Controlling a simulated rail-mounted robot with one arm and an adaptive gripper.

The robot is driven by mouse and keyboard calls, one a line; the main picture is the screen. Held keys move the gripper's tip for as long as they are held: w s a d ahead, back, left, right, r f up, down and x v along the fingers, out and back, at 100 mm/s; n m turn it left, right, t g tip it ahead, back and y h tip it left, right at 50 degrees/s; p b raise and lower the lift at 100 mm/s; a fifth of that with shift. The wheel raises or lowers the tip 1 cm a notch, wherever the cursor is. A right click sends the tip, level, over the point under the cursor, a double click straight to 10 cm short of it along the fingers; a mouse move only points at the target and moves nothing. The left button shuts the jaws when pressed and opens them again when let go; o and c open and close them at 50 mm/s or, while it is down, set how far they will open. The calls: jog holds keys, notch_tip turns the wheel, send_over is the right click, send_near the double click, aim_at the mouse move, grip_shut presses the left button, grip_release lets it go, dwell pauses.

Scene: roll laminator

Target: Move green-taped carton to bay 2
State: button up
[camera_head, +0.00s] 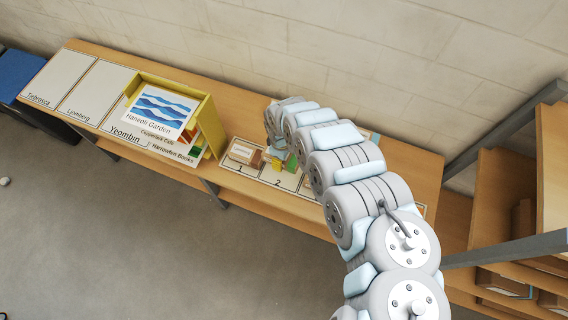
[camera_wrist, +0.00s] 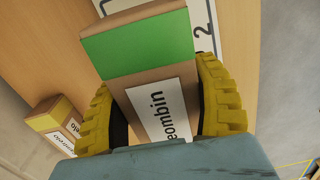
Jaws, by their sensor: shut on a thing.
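The green-taped carton (camera_wrist: 140,45) fills the middle of the wrist view, a brown box with a wide green band and a white label reading "eombin", its first letter hidden. My gripper (camera_wrist: 155,82) has its yellow fingers shut on the carton's two sides. In the head view the green of the carton (camera_head: 291,163) shows beside the end of my arm, over the numbered bays. Bay 2 (camera_head: 278,182) is a white panel, partly hidden by my arm. Its numeral end also shows beyond the carton in the wrist view (camera_wrist: 204,43). Whether the carton touches the panel is unclear.
Another brown carton (camera_head: 243,155) sits in bay 1. A yellow-taped carton (camera_wrist: 50,122) lies left in the wrist view. A yellow box with sign cards (camera_head: 208,120) stands left of the bays. Labelled white panels (camera_head: 92,92) lie farther left. Shelving (camera_head: 490,200) stands at right.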

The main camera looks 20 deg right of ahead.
aim_at(284, 171)
jog(key=shift+s+f+n, duration=0.4)
jog(key=shift+s+f, duration=0.35)
jog(key=shift+f, duration=0.35)
jog(key=shift+f+b, duration=1.8)
jog(key=shift+b, duration=0.15)
jog(key=shift+f, duration=0.4)
jog(key=o, duration=1.3)
jog(key=shift+r, duration=0.1)
